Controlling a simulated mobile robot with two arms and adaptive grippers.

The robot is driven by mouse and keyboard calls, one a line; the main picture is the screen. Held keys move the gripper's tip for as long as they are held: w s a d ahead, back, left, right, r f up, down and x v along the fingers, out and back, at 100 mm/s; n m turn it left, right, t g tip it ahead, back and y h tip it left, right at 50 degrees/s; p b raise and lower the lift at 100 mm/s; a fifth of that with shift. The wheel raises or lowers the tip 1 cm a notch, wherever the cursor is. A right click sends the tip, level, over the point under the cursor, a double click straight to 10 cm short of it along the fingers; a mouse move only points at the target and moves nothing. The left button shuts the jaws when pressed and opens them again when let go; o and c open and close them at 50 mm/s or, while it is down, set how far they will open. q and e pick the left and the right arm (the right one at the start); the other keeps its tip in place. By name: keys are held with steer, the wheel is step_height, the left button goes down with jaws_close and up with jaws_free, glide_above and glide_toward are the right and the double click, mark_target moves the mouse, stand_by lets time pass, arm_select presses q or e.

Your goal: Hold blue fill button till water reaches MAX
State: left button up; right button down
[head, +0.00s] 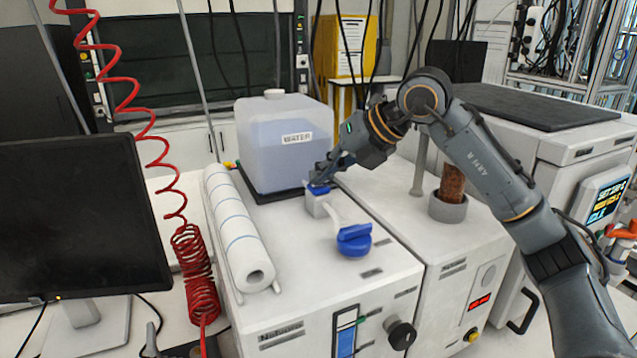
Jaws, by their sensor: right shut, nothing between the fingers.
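My right gripper (320,180) is shut with nothing between its fingers. Its fingertips point down at the blue fill button (318,189) on top of a small white box (315,205), and they partly cover it. They look to be touching the button, but the exact contact is hard to see. The level gauge (346,338) on the front of the white unit shows blue in its lower part and white above. A green mark (362,320) sits beside it, a little above the blue. The water tank (283,150) stands behind the button. My left gripper is not in view.
A white paper roll (238,230) lies to the left. A brown column in a grey cup (450,200) stands to the right. A monitor (80,215) and a coiled red hose (193,270) are at the left.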

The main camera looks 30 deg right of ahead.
mark_target(323, 186)
steer(key=shift+r+p, duration=0.8)
steer(key=shift+r, duration=0.05)
step_height(323, 186, up, 5)
steer(key=p, duration=0.4)
steer(key=shift+r+p, duration=0.1)
steer(key=shift+p, duration=0.2)
